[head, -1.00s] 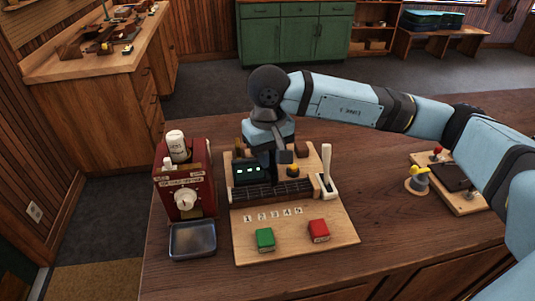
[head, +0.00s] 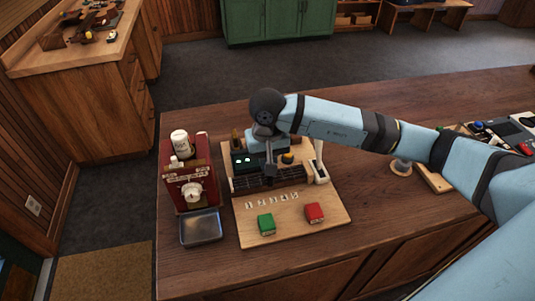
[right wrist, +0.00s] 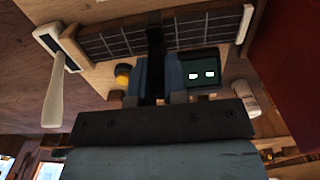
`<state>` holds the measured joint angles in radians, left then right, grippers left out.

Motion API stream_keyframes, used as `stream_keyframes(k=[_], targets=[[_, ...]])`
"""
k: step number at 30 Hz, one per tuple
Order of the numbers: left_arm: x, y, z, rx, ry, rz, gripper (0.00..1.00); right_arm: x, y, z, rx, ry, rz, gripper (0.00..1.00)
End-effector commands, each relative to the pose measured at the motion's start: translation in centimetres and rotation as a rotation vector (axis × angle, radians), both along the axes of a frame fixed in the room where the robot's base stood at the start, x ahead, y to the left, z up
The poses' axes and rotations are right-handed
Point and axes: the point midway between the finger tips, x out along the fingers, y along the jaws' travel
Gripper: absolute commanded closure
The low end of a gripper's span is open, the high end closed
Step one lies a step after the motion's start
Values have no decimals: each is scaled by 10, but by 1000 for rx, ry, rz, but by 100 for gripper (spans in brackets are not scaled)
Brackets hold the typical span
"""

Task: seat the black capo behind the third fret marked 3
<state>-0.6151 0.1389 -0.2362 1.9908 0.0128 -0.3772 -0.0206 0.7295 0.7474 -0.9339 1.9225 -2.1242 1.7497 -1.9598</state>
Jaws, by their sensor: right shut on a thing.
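My right gripper (head: 269,160) points down over the wooden board (head: 290,232) and its dark fretboard strip (head: 292,177). In the right wrist view its jaws (right wrist: 160,85) are shut on the black capo (right wrist: 154,45), which reaches across the strings and frets (right wrist: 110,42). I cannot tell whether the capo touches the fretboard. A row of small number tags (head: 272,200) lies in front of the strip; the digits are too small to read here. My left gripper is not in view.
Green (head: 266,223) and red (head: 314,212) blocks sit in front. A red box (head: 190,187) and metal tray (head: 200,228) stand left.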

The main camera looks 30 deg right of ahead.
Motion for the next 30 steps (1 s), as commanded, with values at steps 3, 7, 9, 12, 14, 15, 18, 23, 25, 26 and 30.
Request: stream_keyframes(k=[3,7,9,12,14,15,18,23,25,26,30], targets=[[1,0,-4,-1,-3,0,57,0,0,-13,0,0,-1,100],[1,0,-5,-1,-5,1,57,0,0,-19,0,0,0,100],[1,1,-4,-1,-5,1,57,0,0,-19,0,0,0,100],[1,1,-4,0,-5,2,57,0,0,-19,0,-1,0,100],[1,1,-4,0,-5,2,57,0,0,-19,0,-1,0,100],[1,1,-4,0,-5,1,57,0,0,-19,0,-1,0,100],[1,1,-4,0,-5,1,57,0,0,-19,0,-1,0,100],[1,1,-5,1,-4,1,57,0,0,-19,0,-1,0,100],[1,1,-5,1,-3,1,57,0,0,-19,0,-1,0,100],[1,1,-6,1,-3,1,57,0,0,-19,0,-1,0,100],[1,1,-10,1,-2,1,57,0,0,-20,-1,-1,0,100]])
